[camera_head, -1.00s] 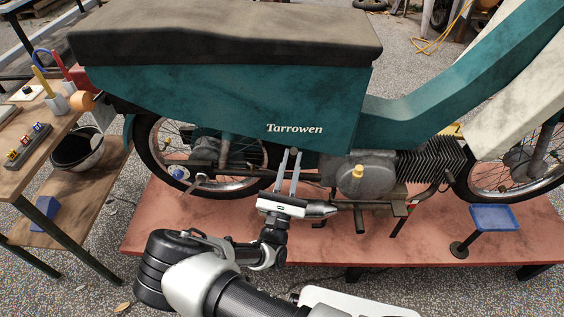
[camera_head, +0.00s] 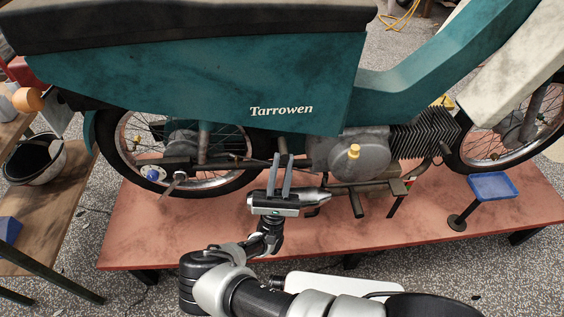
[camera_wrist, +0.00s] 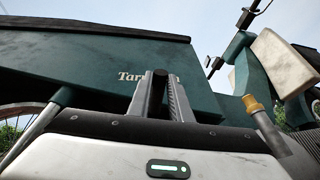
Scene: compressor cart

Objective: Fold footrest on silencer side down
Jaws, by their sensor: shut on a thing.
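The teal motorcycle (camera_head: 200,85) stands side-on in the head view, lettered "Tarrowen". My gripper (camera_head: 282,158) is low beside it, left of the engine, fingers pointing up and away. In the wrist view, my gripper (camera_wrist: 160,80) is shut on a small dark round-ended piece (camera_wrist: 160,72), which appears to be the footrest seen end-on. The fingers hide most of it, and its exact angle cannot be told. A silver tapered cylinder (camera_head: 313,197), apparently the silencer, shows right of the gripper body; the hand hides its left part.
The bike stands on a low reddish platform (camera_head: 150,230). A blue tray on a stand (camera_head: 492,186) is at right. The engine (camera_head: 350,160) and a downward peg (camera_head: 357,203) are close right of the gripper.

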